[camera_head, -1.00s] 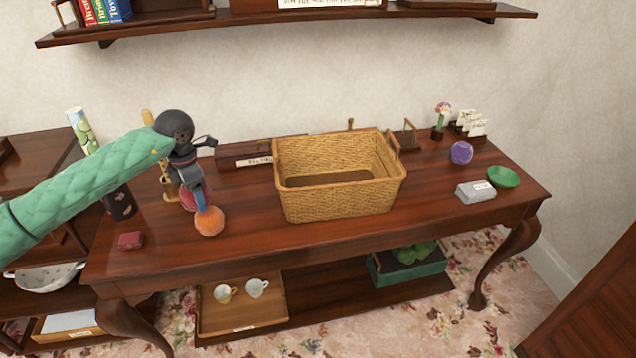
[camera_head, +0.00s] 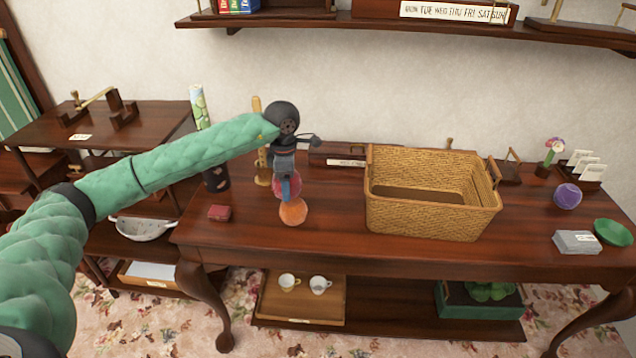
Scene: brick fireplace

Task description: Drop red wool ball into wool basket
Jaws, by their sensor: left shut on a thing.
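A wicker wool basket (camera_head: 432,216) stands on the dark wooden table. It is open at the top and the floor that shows is bare. My left gripper (camera_head: 289,188) points down to the left of the basket and is shut on the red wool ball (camera_head: 281,187). The fingers partly hide the red ball. An orange wool ball (camera_head: 293,211) shows right below the gripper; I cannot tell if it touches the red ball. A purple wool ball (camera_head: 567,196) sits at the table's right. My right gripper is not in view.
A shelf (camera_head: 420,28) hangs above. The tabletop between gripper and basket is clear.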

